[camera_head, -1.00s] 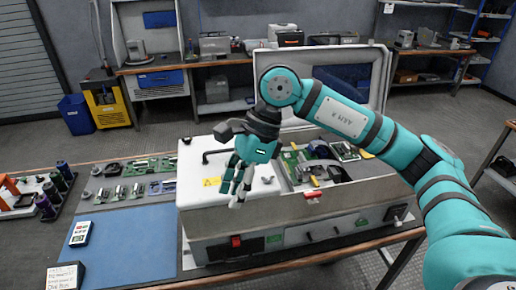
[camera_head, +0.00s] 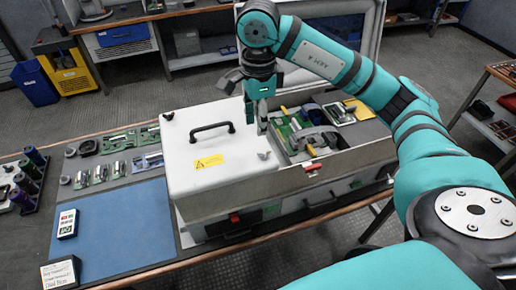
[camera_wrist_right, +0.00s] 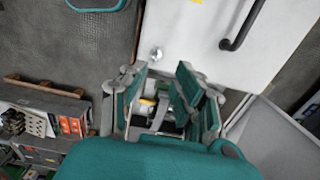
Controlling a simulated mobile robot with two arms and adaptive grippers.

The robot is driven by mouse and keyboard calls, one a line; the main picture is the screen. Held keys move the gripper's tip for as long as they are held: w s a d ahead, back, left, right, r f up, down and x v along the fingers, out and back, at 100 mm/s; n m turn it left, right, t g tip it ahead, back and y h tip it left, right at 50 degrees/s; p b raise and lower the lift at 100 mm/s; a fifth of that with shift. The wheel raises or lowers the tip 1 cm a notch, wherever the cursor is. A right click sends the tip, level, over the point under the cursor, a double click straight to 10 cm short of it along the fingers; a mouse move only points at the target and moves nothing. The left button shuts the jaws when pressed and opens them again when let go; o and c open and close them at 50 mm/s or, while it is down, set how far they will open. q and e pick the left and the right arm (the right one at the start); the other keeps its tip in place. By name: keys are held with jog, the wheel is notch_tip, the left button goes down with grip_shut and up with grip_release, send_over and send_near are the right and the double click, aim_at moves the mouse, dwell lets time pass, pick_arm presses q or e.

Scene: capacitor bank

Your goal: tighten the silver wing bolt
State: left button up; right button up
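A silver-grey wing bolt (camera_head: 264,155) sits on the white cover (camera_head: 190,152) of the grey box, near the cover's front right. A bolt head (camera_wrist_right: 156,53) shows at the cover's edge in the right wrist view. A second dark fastener (camera_head: 168,116) is at the cover's back left corner. My right gripper (camera_head: 258,128) points down beside the cover's right edge, behind the wing bolt and apart from it. In the right wrist view its fingers (camera_wrist_right: 163,95) are spread with nothing held; the open compartment shows between and beyond them. My left gripper is out of view.
A black handle (camera_head: 212,130) rises from the cover. The open compartment (camera_head: 308,138) on the right holds circuit boards and parts, with a raised lid behind. A blue mat (camera_head: 110,225) with a small labelled device (camera_head: 67,223) lies left, mostly bare.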

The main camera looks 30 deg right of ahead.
aim_at(264, 154)
jog(key=f, duration=0.6)
jog(key=f+p, duration=0.1)
jog(key=f, duration=0.2)
jog(key=shift+s+f, duration=0.25)
jog(key=shift+f, duration=0.1)
